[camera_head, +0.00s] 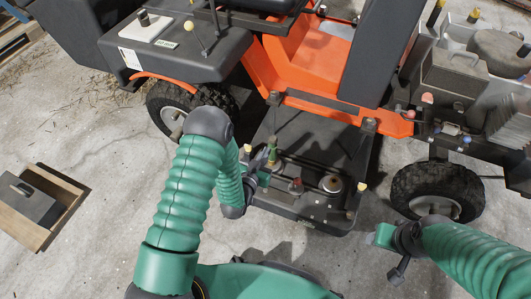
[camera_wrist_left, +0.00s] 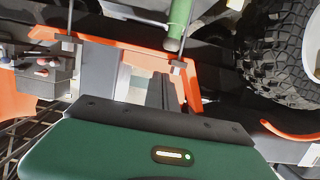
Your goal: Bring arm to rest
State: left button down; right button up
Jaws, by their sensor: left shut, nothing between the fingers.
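My left arm comes in from the left with a green ribbed sleeve, rises to a dark elbow and bends down. Its left gripper (camera_head: 262,159) is shut and empty, above the near side of the black mower deck (camera_head: 318,218). In the left wrist view, the dark fingers (camera_wrist_left: 163,92) stand together beyond the green gripper body, with nothing between them. My right arm comes in from the lower right. Its right gripper (camera_head: 398,268) hangs low over the concrete, and its finger opening is too small to tell.
Knobs and a round pulley (camera_head: 332,184) stick up from the deck. An open wooden box (camera_head: 40,205) lies at left. Concrete floor is clear at lower left.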

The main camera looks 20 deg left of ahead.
dwell(0.3)
pick_arm(q)
jog(key=s+r+g+p, duration=0.1)
jog(key=s+r+g, duration=0.55)
jog(key=s, duration=0.45)
jog(key=s+r+g+p, duration=0.1)
jog(key=s+r+g, duration=0.55)
jog(key=s, duration=0.45)
notch_tip(320, 180, up, 35)
jog(key=p, duration=3.4)
jog(key=shift+y, duration=0.3)
jog(key=shift+d+r, duration=0.1)
